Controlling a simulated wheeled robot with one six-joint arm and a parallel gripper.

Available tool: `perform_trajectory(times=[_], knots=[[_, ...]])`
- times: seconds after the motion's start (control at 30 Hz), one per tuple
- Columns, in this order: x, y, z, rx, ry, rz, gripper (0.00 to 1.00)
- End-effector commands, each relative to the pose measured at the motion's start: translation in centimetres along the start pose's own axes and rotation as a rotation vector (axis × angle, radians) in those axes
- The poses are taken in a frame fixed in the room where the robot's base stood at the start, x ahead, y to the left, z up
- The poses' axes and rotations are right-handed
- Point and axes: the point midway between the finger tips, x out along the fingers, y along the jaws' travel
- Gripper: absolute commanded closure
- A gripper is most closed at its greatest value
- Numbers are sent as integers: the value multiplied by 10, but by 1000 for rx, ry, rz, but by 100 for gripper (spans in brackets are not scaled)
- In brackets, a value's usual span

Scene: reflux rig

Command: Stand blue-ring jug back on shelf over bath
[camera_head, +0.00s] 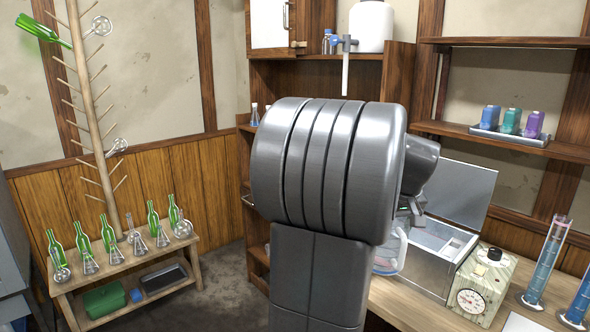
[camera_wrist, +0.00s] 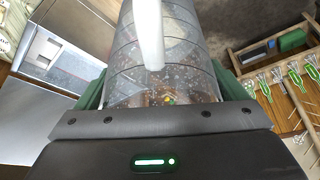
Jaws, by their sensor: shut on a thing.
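A clear jug (camera_head: 388,257) shows partly behind my arm in the head view, at the front left of the bath and above the bench edge. In the wrist view the see-through jug (camera_wrist: 190,75) fills the middle, with my gripper's (camera_wrist: 165,90) green-padded fingers shut on both sides of it. My arm hides most of the gripper.
A tray (camera_head: 510,136) with several coloured bottles stands on the shelf's right part; the upper shelf (camera_head: 510,43) looks bare. A dial box (camera_head: 480,290) and tall blue cylinders (camera_head: 545,262) stand right of the bath. A tap (camera_head: 345,60) hangs at the back. A glassware bench (camera_head: 150,255) is left.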

Motion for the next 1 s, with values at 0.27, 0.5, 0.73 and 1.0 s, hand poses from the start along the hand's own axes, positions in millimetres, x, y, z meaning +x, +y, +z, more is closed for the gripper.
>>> perform_trajectory(times=[0.27,0.5,0.73,1.0], knots=[[63,-44,4,17,-6,4,72],[154,-106,12,46,-10,18,72],[241,-164,18,83,-9,34,72],[296,-200,20,110,-2,47,72]])
